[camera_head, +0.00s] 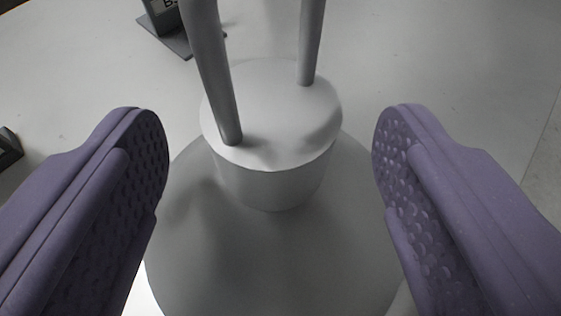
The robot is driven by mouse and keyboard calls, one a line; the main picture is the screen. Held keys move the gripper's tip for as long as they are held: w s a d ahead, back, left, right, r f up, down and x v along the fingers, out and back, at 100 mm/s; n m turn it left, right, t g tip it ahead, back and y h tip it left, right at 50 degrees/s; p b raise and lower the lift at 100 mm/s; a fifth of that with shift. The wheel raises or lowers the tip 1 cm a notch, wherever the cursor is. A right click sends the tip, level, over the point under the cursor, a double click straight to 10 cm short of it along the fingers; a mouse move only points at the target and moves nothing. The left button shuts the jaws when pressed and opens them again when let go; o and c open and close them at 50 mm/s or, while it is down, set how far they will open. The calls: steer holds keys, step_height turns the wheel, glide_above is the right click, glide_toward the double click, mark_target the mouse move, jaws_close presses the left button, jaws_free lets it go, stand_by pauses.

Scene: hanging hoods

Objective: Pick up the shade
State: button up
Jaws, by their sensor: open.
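A grey shade (275,255) stands below my gripper in the camera_head view. It has a wide sloping skirt, a short cylindrical neck with a flat pale top, and two upright grey posts rising from that top. My gripper (272,155) is open, with one purple padded finger on the left of the shade and one on the right. The neck lies between the fingers with a gap on both sides. The near lower part of the shade is cut off by the frame edge.
The shade is over a pale, mostly clear surface (440,60). A dark stand with a lettered label (168,22) is behind the shade at the upper left. A small dark object (8,148) shows at the left edge. An edge of the surface runs along the far right.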

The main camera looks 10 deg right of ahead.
mark_target(271, 175)
steer(key=x, duration=0.3)
steer(key=shift+w+f, duration=0.1)
steer(key=shift+w, duration=0.05)
jaws_close()
